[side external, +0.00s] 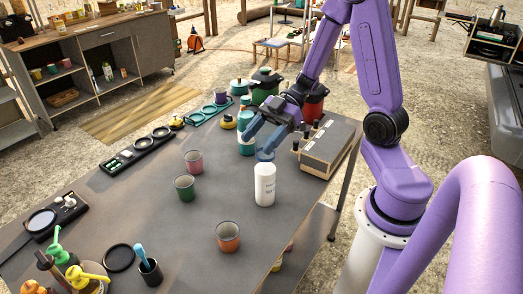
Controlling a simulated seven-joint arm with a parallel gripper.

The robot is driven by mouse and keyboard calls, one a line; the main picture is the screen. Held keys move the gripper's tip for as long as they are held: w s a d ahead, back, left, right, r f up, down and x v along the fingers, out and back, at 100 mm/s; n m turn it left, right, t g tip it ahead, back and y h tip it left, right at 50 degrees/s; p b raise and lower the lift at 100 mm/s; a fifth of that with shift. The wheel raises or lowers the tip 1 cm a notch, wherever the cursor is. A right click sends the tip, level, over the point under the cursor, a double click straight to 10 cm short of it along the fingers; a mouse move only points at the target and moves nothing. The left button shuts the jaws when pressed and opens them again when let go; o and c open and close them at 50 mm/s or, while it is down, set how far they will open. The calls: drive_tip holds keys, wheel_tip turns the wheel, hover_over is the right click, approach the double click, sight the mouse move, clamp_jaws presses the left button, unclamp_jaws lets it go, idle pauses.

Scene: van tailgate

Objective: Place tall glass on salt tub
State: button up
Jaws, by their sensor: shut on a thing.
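The white salt tub (265,187) stands upright on the grey table, with dark lettering on its side. My gripper (257,145) reaches in from the upper right, its blue fingers pointing down just above and beside the tub's top. It is shut on what seems to be the tall glass, which I can hardly make out between the fingers. A blue round shape sits at the tub's top. I cannot tell whether it is a lid or part of the glass, nor whether glass and tub touch.
A pink cup (194,162), a green cup (185,188) and an orange cup (228,237) stand on the table (150,215). A teal container (246,148) is close behind my fingers. A wooden box (328,147) is to the right. The table left of the tub has free room.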

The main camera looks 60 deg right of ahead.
sight(259, 152)
drive_tip(key=shift+f, duration=1.85)
drive_tip(key=shift+f, duration=0.1)
drive_tip(key=o, duration=1.1)
drive_tip(key=shift+c, duration=0.2)
drive_tip(key=shift+d+r, duration=0.15)
drive_tip(key=shift+r, duration=0.05)
drive_tip(key=v, duration=1.1)
drive_tip(key=shift+d, duration=0.35)
drive_tip(key=shift+s+r, duration=0.1)
drive_tip(key=shift+s, duration=0.05)
